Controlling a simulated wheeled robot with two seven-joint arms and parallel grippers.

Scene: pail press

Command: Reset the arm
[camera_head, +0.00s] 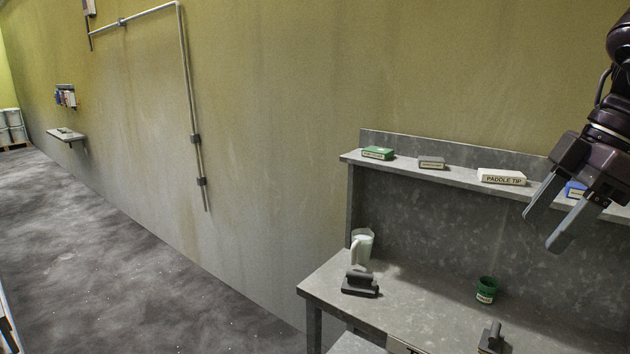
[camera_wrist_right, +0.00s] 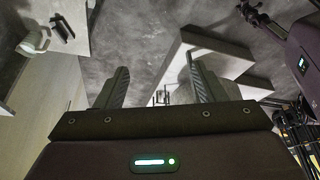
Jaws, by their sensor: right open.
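My right gripper (camera_head: 556,228) hangs at the upper right in the head view, in front of the shelf. Its two grey fingers are apart and nothing is between them. In the right wrist view the fingers of my right gripper (camera_wrist_right: 160,88) also stand apart, with floor and grey structures beyond them. My left gripper is not in view.
A grey workbench (camera_head: 330,282) holds a white jug (camera_head: 362,245), a dark handled block (camera_head: 360,284), a green cup (camera_head: 487,290) and another dark tool (camera_head: 491,338). The shelf (camera_head: 453,177) carries a green box (camera_head: 378,153), a grey box (camera_head: 432,162), a white "PADDLE TIP" box (camera_head: 501,177) and a blue box (camera_head: 575,190). Open floor lies left.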

